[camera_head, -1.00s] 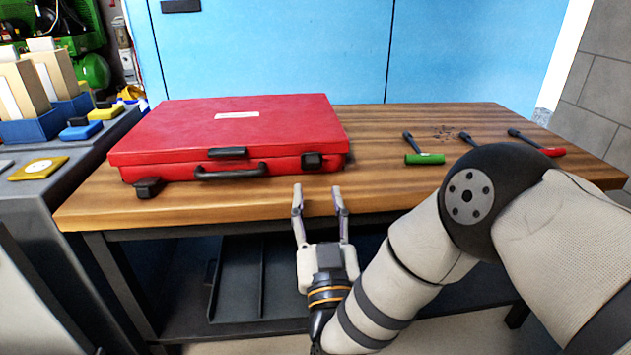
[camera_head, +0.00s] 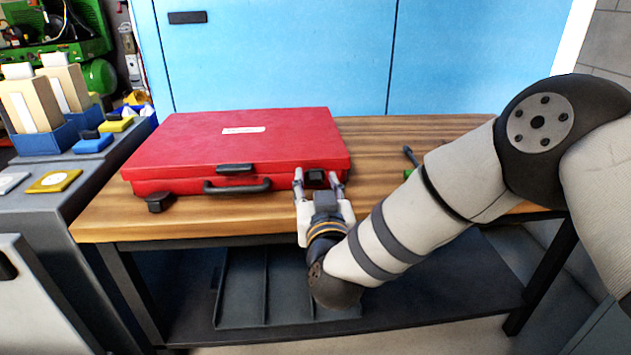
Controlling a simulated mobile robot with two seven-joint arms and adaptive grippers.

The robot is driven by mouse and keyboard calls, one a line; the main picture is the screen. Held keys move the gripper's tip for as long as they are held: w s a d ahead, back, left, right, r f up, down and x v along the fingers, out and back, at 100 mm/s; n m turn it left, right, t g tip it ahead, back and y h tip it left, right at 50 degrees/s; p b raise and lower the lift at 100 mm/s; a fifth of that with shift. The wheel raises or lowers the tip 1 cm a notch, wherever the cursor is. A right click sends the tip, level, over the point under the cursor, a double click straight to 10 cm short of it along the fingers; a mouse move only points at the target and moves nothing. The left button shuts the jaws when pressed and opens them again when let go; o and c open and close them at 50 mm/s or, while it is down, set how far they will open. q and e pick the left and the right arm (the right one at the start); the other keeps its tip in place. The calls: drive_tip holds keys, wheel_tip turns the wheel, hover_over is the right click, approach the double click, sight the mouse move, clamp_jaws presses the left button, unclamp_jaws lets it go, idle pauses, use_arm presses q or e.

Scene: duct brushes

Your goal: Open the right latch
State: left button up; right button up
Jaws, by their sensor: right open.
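A red case (camera_head: 240,145) lies shut on the wooden table, with a black handle (camera_head: 237,187) on its front. The right latch (camera_head: 315,178) is a small black block at the right end of the case front. The left latch (camera_head: 159,202) hangs folded down at the left end. A black middle catch (camera_head: 235,168) sits above the handle. My right gripper (camera_head: 319,184) is open, with one finger on each side of the right latch; I cannot tell whether they touch it. My left gripper is not in view.
The wooden table (camera_head: 400,150) has bare room right of the case. A green-handled brush (camera_head: 428,184) is partly hidden behind my right arm. A grey cabinet with boxes (camera_head: 105,185) stands at the left. A dark lower shelf (camera_head: 420,290) lies under the table.

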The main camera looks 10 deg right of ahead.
sight(316, 178)
drive_tip(key=w, duration=0.2)
drive_tip(key=shift+w+f+b, duration=0.15)
drive_tip(key=shift+w+b, duration=0.15)
drive_tip(key=shift+w, duration=0.25)
drive_tip(key=c, duration=0.8)
drive_tip(key=shift+s+f+t+b, duration=0.3)
drive_tip(key=shift+f+t+b, duration=0.15)
drive_tip(key=shift+t, duration=0.45)
drive_tip(key=shift+c, duration=0.2)
drive_tip(key=shift+s+r+t+b, duration=0.1)
drive_tip(key=shift+s+t+b, duration=0.15)
drive_tip(key=shift+t, duration=0.25)
drive_tip(key=o, duration=0.8)
drive_tip(key=shift+o, duration=0.2)
drive_tip(key=v, duration=1.1)
drive_tip(key=shift+s, duration=0.4)
